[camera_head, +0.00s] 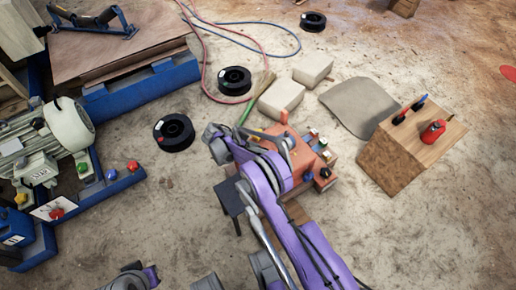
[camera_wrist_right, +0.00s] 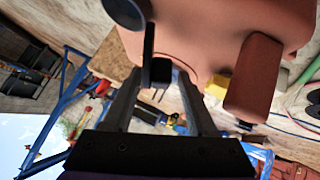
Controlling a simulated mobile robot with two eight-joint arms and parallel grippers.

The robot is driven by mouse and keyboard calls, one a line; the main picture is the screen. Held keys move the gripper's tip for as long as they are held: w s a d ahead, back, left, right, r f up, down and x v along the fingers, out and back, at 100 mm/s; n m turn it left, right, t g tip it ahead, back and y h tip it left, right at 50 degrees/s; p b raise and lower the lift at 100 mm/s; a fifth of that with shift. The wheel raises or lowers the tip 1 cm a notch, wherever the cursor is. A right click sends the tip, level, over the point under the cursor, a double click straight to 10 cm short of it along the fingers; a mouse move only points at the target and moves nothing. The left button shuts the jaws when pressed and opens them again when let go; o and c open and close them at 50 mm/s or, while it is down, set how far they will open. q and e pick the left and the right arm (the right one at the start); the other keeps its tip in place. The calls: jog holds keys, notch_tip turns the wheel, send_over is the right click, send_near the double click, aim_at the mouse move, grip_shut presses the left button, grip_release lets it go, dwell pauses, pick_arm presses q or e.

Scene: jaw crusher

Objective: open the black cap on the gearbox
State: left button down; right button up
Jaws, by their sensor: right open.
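The orange gearbox (camera_head: 297,160) stands on the floor near the middle of the head view, partly hidden by my right arm. Its red-brown housing (camera_wrist_right: 205,30) fills the top of the right wrist view. A small dark block (camera_wrist_right: 160,71), which looks like the black cap, shows against the housing. My right gripper (camera_wrist_right: 163,90) is open, its two fingers pointing at the housing, with the dark block between their tips. I cannot tell whether they touch it. In the head view the right wrist is at the gearbox's left side, and the fingertips are hard to make out. My left gripper is not visible.
A wooden block with a red item (camera_head: 433,131) stands at right. Black spools (camera_head: 174,132), pale blocks (camera_head: 281,98) and red and blue hoses lie beyond the gearbox. A motor (camera_head: 68,125) on a blue frame is at left.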

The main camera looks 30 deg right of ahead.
jog(key=shift+c, duration=0.3)
grip_shut()
jog(key=shift+w+r, duration=0.1)
dwell(1.1)
